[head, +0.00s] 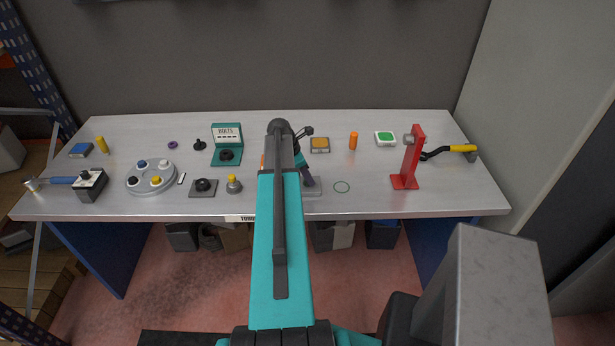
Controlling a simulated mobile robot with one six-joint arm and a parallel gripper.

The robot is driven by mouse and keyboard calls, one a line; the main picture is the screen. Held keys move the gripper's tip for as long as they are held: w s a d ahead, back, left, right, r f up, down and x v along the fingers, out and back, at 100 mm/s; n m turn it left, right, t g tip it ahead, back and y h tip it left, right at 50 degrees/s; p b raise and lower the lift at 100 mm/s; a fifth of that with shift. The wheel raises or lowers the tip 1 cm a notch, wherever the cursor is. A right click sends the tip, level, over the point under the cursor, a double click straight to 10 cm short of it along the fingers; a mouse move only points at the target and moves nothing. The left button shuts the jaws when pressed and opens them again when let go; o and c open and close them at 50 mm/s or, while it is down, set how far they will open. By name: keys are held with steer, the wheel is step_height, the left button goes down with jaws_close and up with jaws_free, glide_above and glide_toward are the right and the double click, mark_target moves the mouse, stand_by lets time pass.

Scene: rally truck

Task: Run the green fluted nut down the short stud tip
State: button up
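My arm reaches over the silver workbench (440,196) and hides its middle. My gripper (309,180) is small and mostly covered by the arm, near a pale base plate (315,191) at the bench's front. Whether its fingers are open or shut cannot be made out. I cannot pick out a green fluted nut or a short stud tip for certain; they may be hidden behind the arm.
At the right stand a red bracket (411,160) and a yellow-handled tool (460,148).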

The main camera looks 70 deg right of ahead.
steer(key=shift+m+y, duration=0.4)
steer(key=shift+m, duration=0.4)
steer(key=shift+a+m+g+y, duration=0.1)
steer(key=shift+m+g+y, duration=0.2)
steer(key=shift+m, duration=0.6)
steer(key=shift+m+y, duration=0.3)
steer(key=shift+m, duration=0.6)
